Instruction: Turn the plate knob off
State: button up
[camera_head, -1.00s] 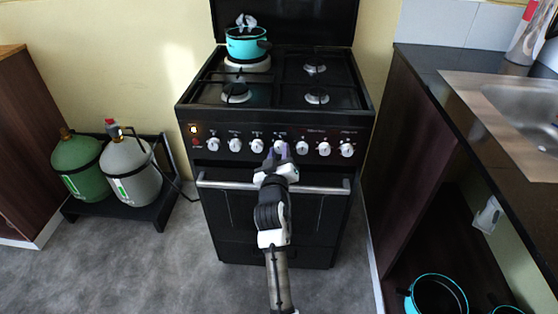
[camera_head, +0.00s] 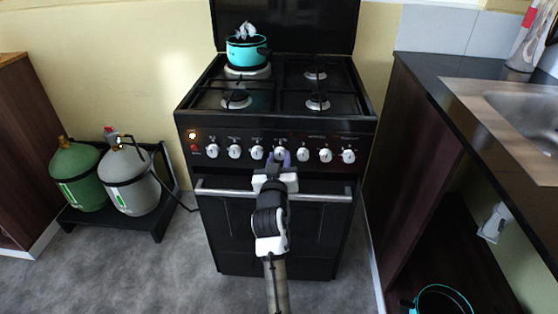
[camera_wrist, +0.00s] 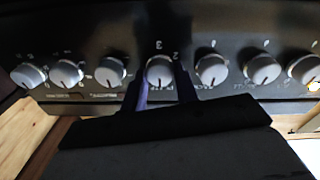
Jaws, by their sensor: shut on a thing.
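The stove's control panel (camera_head: 270,127) carries a row of white knobs. My gripper (camera_head: 280,157) is at the middle knob (camera_head: 280,153) and partly covers it in the head view. In the wrist view my gripper (camera_wrist: 160,92) has one dark purple finger on each side of the middle knob (camera_wrist: 160,71), shut on it. The digits 2 and 3 show on the panel around this knob. A small lamp (camera_head: 193,134) at the panel's left end is lit. It shows at the right edge in the wrist view (camera_wrist: 314,87).
Other knobs flank the held one closely, such as one to its left (camera_head: 257,152) and one to its right (camera_head: 303,154). The oven handle (camera_head: 325,194) runs just below. A turquoise pot (camera_head: 243,55) stands on the rear left plate. Gas bottles (camera_head: 130,180) stand at left.

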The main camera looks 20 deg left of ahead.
jog(key=shift+r, duration=0.1)
jog(key=o, duration=1)
jog(key=shift+c, duration=0.2)
jog(key=v, duration=1.3)
jog(key=shift+s+d+b, duration=0.15)
jog(key=shift+s+b, duration=0.15)
jog(key=shift+s, duration=0.1)
